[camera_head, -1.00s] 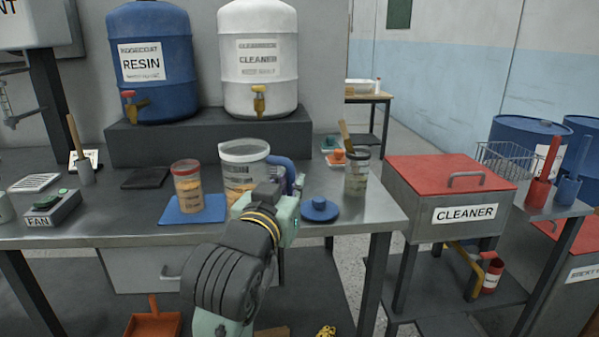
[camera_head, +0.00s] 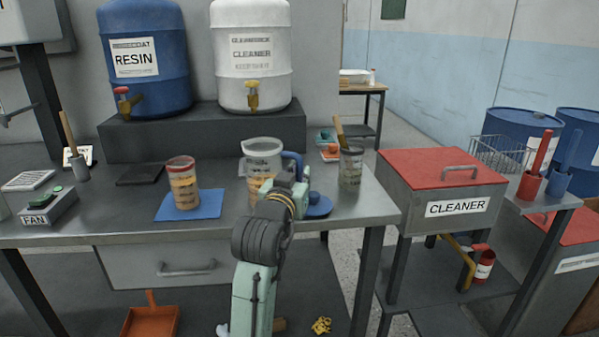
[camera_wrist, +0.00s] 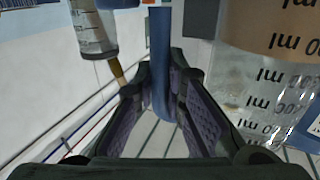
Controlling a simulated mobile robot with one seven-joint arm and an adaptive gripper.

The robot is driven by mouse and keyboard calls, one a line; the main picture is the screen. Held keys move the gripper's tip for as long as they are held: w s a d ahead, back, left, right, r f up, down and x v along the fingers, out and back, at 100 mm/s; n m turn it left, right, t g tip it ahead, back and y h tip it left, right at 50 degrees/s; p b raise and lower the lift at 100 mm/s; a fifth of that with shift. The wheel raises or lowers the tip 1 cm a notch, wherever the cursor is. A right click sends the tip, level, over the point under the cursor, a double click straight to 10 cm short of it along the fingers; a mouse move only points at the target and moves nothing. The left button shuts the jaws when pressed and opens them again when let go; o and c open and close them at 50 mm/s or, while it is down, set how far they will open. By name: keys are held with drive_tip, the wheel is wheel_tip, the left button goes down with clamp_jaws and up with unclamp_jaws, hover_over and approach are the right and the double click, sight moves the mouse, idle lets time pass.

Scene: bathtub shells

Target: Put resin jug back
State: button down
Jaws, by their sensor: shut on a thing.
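The resin jug (camera_head: 263,158) is a clear measuring jug with printed marks, a blue handle and some tan contents. It is over the back-middle of the bench, right of the blue mat (camera_head: 207,213). My gripper (camera_head: 293,180) is at its right side, shut on the blue handle. In the wrist view the handle (camera_wrist: 160,60) runs between the finger pads of my gripper (camera_wrist: 163,85), and the clear jug wall (camera_wrist: 245,80) fills the right. My arm hides the jug's lower part in the head view, so I cannot tell whether its base touches the bench.
A red-rimmed cup (camera_head: 183,183) stands on the mat. A blue lid (camera_head: 319,207) and a jar with a brush (camera_head: 351,168) are close on the right. The blue RESIN drum (camera_head: 146,60) and white CLEANER drum (camera_head: 251,60) stand on a raised block (camera_head: 200,135) behind.

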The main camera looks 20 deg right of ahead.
drive_tip(key=shift+f, duration=0.1)
drive_tip(key=c, duration=1.6)
unclamp_jaws()
drive_tip(key=shift+c, duration=0.2)
drive_tip(key=shift+r, duration=0.2)
drive_tip(key=b+v, duration=0.1)
drive_tip(key=v, duration=1.1)
drive_tip(key=shift+b, duration=0.35)
